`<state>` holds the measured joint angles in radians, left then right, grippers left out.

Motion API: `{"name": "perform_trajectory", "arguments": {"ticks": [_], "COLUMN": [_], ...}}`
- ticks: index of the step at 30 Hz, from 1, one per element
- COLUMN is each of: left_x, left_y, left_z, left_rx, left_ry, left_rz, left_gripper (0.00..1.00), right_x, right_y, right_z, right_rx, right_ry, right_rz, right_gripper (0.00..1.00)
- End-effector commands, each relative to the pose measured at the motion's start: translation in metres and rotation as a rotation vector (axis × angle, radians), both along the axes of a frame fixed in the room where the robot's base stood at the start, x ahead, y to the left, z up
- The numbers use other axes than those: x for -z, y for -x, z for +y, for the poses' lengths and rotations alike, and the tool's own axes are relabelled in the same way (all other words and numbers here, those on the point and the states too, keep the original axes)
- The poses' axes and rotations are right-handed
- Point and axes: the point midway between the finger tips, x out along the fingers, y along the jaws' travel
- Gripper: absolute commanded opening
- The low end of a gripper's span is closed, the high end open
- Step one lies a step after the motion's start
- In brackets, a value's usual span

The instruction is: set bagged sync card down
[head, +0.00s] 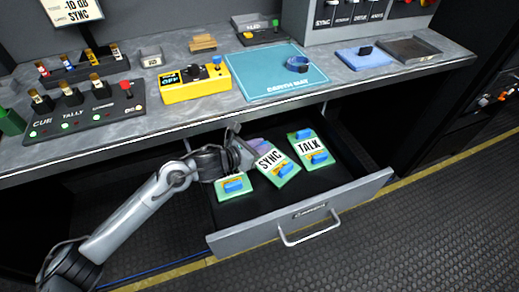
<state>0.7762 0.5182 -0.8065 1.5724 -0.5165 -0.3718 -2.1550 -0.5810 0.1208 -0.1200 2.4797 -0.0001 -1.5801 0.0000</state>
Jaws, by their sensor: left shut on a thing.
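The sync card (280,168) is a green board with a white SYNC label and a blue part, over the open drawer. A purple, bag-like patch (259,146) shows at its upper left edge. My left gripper (243,156) is at the card's left side and is shut on it. The fingers hide part of the card, and I cannot tell whether it touches the drawer floor. The open drawer (300,216) has a grey front with a handle. My right gripper is not in view.
A TALK card (310,148) lies right of the sync card, and another green card (233,187) lies left, partly hidden by my arm. The grey worktop (190,107) overhangs the drawer's back. A blue mat (275,82) and yellow box (194,88) are on it.

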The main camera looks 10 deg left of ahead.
Motion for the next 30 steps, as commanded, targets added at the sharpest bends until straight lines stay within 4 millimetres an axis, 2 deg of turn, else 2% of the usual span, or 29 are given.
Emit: {"name": "perform_trajectory", "arguments": {"ticks": [11,12,17,26,30], "left_x": [0.0021,0.0026,0.0022,0.0008,-0.0036], "left_y": [-0.0004,-0.0003,-0.0002,-0.0002,0.0049], "left_z": [0.0004,0.0005,0.0005,0.0005,0.0064], "left_rx": [-0.001,-0.001,-0.001,-0.001,-0.002], "left_ry": [0.0,-0.001,-0.001,-0.001,-0.002], "left_rz": [-0.003,-0.002,-0.002,-0.002,-0.003], "left_gripper": [0.0,0.24,0.47,0.47,0.47], "right_x": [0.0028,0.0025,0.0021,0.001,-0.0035], "right_y": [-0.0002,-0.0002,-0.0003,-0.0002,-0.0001], "right_z": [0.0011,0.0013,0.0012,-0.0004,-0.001], "right_rx": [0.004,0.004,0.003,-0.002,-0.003], "right_ry": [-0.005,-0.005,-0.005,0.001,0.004], "right_rz": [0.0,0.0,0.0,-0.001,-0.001], "right_gripper": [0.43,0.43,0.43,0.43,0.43]}}
